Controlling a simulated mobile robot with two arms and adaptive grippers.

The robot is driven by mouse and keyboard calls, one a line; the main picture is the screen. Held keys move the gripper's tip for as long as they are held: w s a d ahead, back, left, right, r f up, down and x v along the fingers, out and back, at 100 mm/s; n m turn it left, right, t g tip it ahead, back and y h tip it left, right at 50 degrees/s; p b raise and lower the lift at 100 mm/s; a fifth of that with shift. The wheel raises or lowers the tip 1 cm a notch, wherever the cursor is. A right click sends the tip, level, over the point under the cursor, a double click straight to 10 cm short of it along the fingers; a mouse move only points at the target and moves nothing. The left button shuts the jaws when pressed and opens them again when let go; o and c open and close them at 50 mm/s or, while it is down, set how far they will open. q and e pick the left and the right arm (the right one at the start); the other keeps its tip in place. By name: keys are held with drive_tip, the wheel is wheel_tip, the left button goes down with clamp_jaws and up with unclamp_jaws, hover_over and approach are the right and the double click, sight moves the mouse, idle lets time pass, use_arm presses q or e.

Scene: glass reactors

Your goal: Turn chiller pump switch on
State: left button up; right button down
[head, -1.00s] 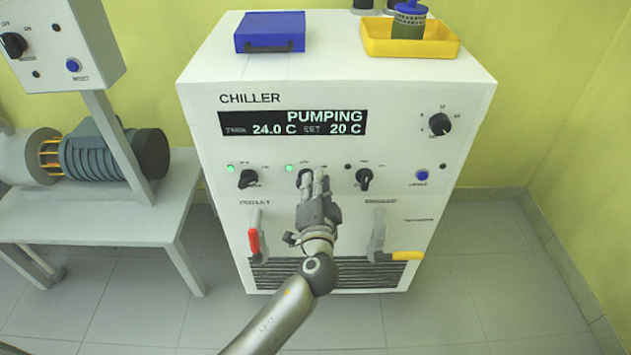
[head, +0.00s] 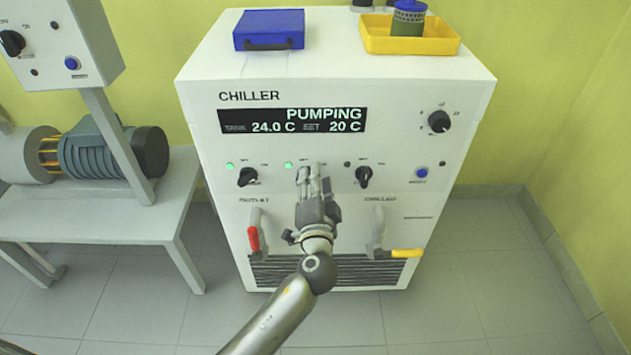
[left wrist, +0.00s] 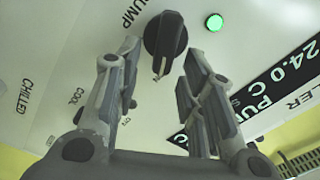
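The white chiller (head: 215,92) stands ahead, with "PUMPING", "24.0 C" and "SET 20 C" on its display (head: 292,121). The black pump switch (left wrist: 166,42) shows in the left wrist view beside the word "PUMP". The green lamp next to it (left wrist: 214,22) is lit; it also shows in the head view (head: 289,167). My left gripper (head: 312,170) is at the panel over this switch and hides most or all of it in the head view. In the left wrist view its fingers (left wrist: 160,55) are open on either side of the switch, with visible gaps. My right gripper is out of view.
Other black knobs sit left (head: 247,177), right (head: 364,177) and upper right (head: 439,122). Below are a red-handled valve (head: 254,238) and a yellow-handled valve (head: 406,253). A blue case (head: 270,30) and yellow tray (head: 375,46) rest on top. A bench with a motor (head: 100,155) stands left.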

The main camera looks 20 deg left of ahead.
use_arm(q)
drive_tip(key=v, duration=1.2)
